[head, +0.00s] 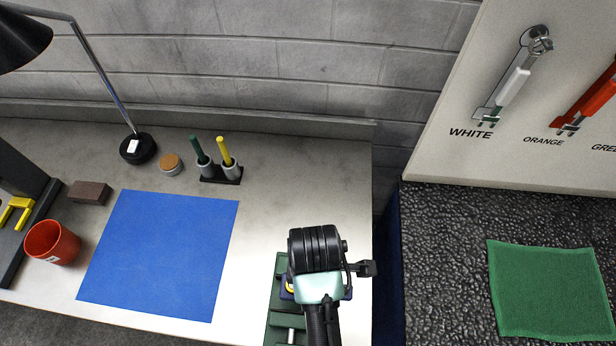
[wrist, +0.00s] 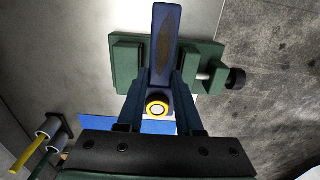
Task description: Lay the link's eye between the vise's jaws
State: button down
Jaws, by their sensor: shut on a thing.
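The green vise (head: 274,322) stands at the bench's right front, partly hidden under my arm. In the wrist view the vise (wrist: 125,70) has a jaw block on each side of a gap, with a screw and dark knob at right. My gripper (wrist: 162,80) is shut on the dark blue link (wrist: 167,20), which has a brownish oval patch. A yellow-ringed round eye (wrist: 157,106) shows between the fingers, on the near side. The link's far part shows between the jaw blocks in the picture; I cannot tell its height or whether it touches them.
A blue mat (head: 165,255), a red cup (head: 53,243), a brown block (head: 89,192) and a pen holder (head: 221,175) lie left of the vise. A lamp (head: 137,148) stands behind. The bench ends just right of the vise.

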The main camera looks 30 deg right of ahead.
jog(key=f, duration=0.3)
jog(key=shift+s+f, duration=0.2)
jog(key=shift+f, duration=0.15)
jog(key=shift+w+f+p, duration=0.1)
jog(key=shift+f+p, duration=0.4)
jog(key=shift+f, duration=1.7)
jog(key=shift+f, duration=0.1)
jog(key=c, duration=0.8)
grip_release()
jog(key=shift+f, duration=0.1)
jog(key=shift+c, duration=0.2)
